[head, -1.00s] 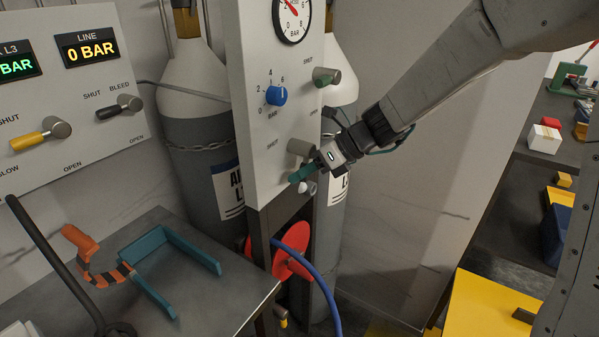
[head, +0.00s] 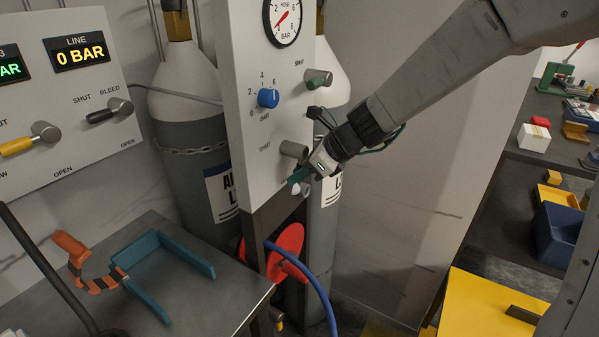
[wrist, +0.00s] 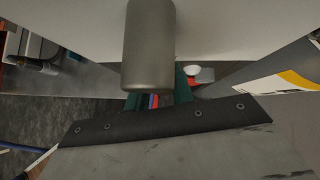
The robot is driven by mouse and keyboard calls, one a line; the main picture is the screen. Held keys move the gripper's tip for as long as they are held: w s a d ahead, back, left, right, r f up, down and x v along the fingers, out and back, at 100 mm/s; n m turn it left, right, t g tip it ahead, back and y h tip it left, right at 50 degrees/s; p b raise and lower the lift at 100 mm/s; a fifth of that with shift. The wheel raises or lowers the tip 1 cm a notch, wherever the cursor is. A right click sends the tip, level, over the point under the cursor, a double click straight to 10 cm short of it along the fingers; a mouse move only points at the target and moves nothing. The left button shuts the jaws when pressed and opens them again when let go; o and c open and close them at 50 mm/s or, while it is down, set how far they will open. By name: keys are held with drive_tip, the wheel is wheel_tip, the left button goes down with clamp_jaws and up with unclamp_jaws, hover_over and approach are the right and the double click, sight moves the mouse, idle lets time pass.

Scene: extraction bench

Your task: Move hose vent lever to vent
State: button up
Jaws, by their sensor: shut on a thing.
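The tall grey panel (head: 262,100) carries a lower valve with a round grey hub (head: 293,149), marked SHUT on its left. My gripper (head: 299,178) has its green fingers just below this hub, shut on the valve's lever, which is mostly hidden behind them. In the wrist view the hub (wrist: 149,45) fills the upper middle, and the green fingertips (wrist: 157,98) show below it.
Gas cylinders (head: 190,120) stand behind the panel. A red disc (head: 287,250) and blue hose (head: 318,287) are below it. A steel table (head: 215,285) with a teal bracket (head: 150,250) is at left. A yellow surface (head: 490,310) and shelves are at right.

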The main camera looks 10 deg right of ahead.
drive_tip(key=shift+w, duration=0.1)
drive_tip(key=o, duration=1)
drive_tip(key=v, duration=0.7)
drive_tip(key=shift+d+r, duration=0.3)
